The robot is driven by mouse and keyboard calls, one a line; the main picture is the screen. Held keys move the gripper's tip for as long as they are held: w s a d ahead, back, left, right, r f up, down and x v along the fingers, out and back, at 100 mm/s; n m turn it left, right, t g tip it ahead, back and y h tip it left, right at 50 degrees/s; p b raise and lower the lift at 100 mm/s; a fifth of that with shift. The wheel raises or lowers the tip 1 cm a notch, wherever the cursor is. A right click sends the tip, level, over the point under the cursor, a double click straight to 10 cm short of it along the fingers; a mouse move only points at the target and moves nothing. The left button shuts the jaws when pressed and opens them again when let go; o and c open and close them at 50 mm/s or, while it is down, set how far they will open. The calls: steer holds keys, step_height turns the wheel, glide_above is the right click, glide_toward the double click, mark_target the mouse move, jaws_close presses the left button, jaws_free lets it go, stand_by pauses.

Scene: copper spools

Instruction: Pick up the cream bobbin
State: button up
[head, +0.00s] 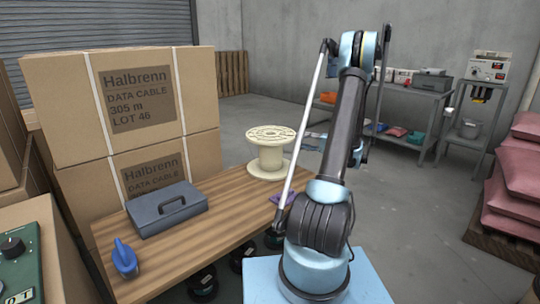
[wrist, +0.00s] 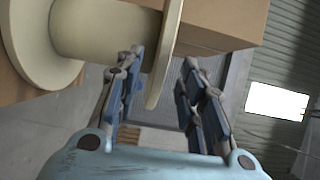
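The cream bobbin (head: 270,152) stands upright on the wooden bench, toward its far right end. In the wrist view it fills the upper left, with its barrel (wrist: 105,32) and two flanges showing. My gripper (wrist: 160,85) is open, one finger on each side of the nearer flange's rim in the picture. The left finger overlaps the barrel; I cannot tell whether either finger touches the bobbin. In the head view my gripper is mostly hidden behind my arm.
Large cartons (head: 125,105) stand behind the bench's left side. Grey shelves (head: 412,115) and pink sacks (head: 515,185) are at the right.

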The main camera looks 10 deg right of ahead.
mark_target(288, 136)
steer(key=shift+x, duration=3.55)
steer(key=shift+r, duration=0.1)
steer(key=shift+c, duration=0.2)
jaws_close()
